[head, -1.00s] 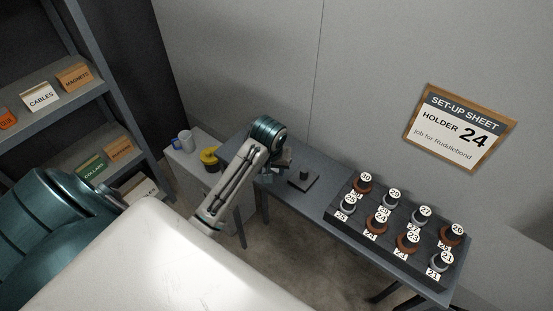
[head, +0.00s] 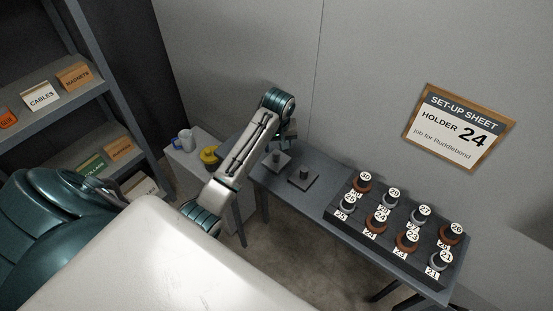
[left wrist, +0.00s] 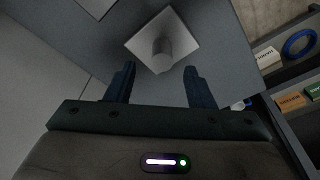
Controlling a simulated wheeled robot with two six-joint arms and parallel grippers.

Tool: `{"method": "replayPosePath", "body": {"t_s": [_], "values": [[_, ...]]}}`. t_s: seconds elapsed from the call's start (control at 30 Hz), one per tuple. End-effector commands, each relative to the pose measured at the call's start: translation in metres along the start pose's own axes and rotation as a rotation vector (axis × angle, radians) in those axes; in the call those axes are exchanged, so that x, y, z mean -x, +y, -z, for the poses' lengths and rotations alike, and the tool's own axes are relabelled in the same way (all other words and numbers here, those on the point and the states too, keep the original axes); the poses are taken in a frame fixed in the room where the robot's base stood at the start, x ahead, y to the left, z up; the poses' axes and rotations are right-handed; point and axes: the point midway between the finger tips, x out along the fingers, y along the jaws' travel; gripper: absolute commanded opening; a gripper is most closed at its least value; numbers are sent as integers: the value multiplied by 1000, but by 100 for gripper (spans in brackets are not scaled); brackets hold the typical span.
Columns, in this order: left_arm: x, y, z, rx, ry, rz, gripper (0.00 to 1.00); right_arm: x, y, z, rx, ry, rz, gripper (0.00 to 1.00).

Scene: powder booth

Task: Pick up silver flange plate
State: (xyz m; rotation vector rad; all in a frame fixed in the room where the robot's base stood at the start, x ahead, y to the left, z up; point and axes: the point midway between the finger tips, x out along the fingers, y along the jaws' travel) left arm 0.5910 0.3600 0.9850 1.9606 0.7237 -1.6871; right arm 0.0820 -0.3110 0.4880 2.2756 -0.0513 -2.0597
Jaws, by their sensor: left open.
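The silver flange plate (head: 272,166), a square plate with a round post in its middle, lies on the grey bench near its left end. It also shows in the left wrist view (left wrist: 140,45), just ahead of my fingers. My left gripper (left wrist: 158,72) is open and empty, its two fingers apart with the post beyond them. In the head view my left gripper (head: 287,136) hangs above and behind the plate, partly hidden by its own wrist. My right gripper is not in view.
A darker plate with a post (head: 303,177) lies right of the silver one. A dark rack (head: 350,218) of numbered holders fills the bench's right part. A white side table (head: 185,158) carries a mug and a yellow item. A wall rises behind the bench (head: 320,160).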

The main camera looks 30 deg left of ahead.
Motion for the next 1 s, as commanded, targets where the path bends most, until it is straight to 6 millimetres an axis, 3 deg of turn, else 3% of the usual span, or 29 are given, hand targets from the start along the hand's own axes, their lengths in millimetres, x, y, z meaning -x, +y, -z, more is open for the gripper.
{"method": "replayPosePath", "body": {"t_s": [0.17,0.33,0.57,0.83,1.0], "values": [[-21,-2,-7,0,-4,3,48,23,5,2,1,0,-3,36],[-40,-2,-6,0,-1,1,48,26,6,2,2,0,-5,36],[-43,-2,-6,-1,1,0,48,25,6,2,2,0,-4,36],[-43,-2,-6,-1,1,0,0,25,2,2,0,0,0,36],[-42,-1,-5,-1,2,0,0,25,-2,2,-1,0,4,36]]}}
